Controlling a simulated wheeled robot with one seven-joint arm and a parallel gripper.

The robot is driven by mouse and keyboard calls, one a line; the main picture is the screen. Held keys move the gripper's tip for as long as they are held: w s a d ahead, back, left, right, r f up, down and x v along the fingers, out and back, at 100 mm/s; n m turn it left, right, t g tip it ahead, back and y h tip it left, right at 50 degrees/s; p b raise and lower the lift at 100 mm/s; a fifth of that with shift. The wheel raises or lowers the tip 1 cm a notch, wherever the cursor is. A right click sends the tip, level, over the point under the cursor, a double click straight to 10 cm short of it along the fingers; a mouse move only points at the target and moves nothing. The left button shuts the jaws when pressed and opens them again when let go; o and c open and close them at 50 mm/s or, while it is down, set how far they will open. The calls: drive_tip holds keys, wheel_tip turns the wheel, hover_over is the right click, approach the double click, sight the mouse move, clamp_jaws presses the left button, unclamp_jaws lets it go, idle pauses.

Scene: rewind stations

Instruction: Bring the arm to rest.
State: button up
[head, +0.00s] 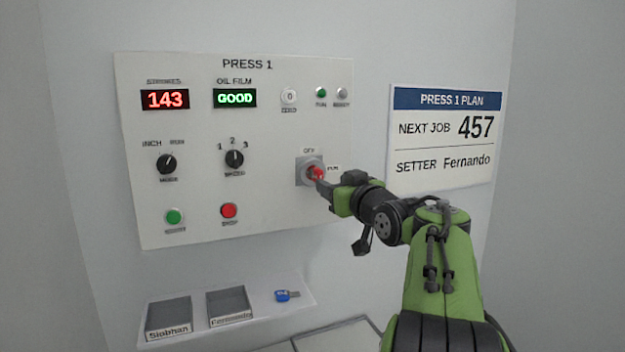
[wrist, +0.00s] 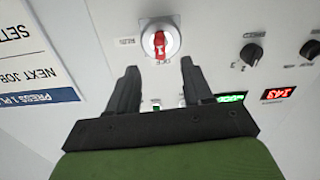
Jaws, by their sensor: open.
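My gripper (wrist: 158,85) is open, its two fingers apart in the wrist view. It points at the red rotary switch (wrist: 160,45) on a grey plate. The switch lies beyond the fingertips there, with nothing seen between the fingers touching it. In the head view my green and black arm reaches in from the lower right. The gripper's end is close to the red switch (head: 316,173) at the right of the PRESS 1 panel (head: 270,125) and partly hides it. The switch has "OFF" above it and a partly hidden label at its right.
The panel carries displays 143 (head: 165,99) and GOOD (head: 235,98), knobs and buttons. A plan board (head: 440,172) hangs right of it, behind the arm. Below, a shelf (head: 262,318) holds two labelled trays and a blue tag or key (head: 287,296). Open air lies before the panel's left part.

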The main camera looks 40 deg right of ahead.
drive_tip(key=v, duration=0.8)
drive_tip(key=shift+b, duration=0.35)
drive_tip(key=shift+s+a, duration=0.1)
drive_tip(key=shift+a, duration=0.05)
